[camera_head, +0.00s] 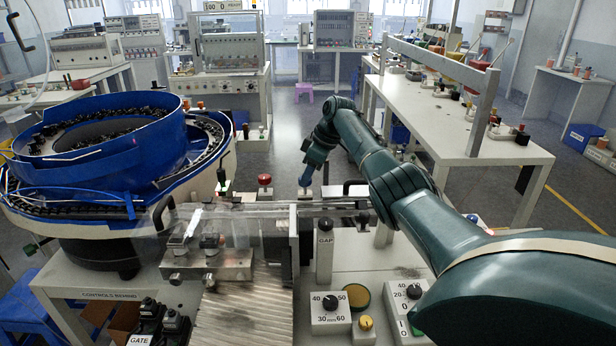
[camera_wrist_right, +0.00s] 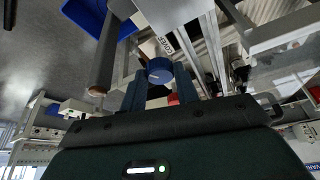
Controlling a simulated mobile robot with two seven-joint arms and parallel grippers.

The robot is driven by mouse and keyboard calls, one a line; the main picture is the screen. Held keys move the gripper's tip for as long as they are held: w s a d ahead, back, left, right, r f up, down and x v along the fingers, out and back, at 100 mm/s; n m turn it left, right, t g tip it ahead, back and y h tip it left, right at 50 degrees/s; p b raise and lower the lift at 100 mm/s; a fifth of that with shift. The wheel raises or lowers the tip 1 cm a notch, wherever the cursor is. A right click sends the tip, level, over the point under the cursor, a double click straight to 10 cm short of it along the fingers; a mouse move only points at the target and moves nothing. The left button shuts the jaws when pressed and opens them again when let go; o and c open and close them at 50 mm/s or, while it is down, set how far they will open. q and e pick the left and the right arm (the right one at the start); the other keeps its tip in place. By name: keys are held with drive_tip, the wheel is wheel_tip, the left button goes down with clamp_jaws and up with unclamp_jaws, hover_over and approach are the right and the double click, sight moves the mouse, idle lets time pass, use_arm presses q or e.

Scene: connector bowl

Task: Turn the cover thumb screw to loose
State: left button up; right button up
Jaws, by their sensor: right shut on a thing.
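The cover thumb screw is a blue round knob (camera_wrist_right: 159,69) in the wrist view, beside a plate labelled COVER (camera_wrist_right: 164,45). My right gripper (camera_wrist_right: 160,86) is shut on this knob, one blue finger on each side of it. In the head view my right arm reaches in from the right, and its gripper (camera_head: 306,178) points down behind the rail. A clear cover (camera_head: 150,232) shows over the track near the bowl. How far the screw is turned cannot be read. My left gripper is not in view.
A blue feeder bowl (camera_head: 105,160) full of dark parts stands at left. A red knob (camera_head: 265,180) stands left of my right gripper. The GAP post (camera_head: 324,255) and dial boxes (camera_head: 330,312) are in front. A long bench (camera_head: 440,130) is behind my arm.

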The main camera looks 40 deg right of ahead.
drive_tip(key=shift+n+b, duration=0.3)
drive_tip(key=shift+n, duration=0.3)
drive_tip(key=shift+n+g, duration=0.3)
drive_tip(key=o, duration=1)
drive_tip(key=shift+c, duration=0.2)
drive_tip(key=b+v, duration=0.1)
drive_tip(key=v, duration=1.2)
drive_tip(key=shift+d, duration=0.35)
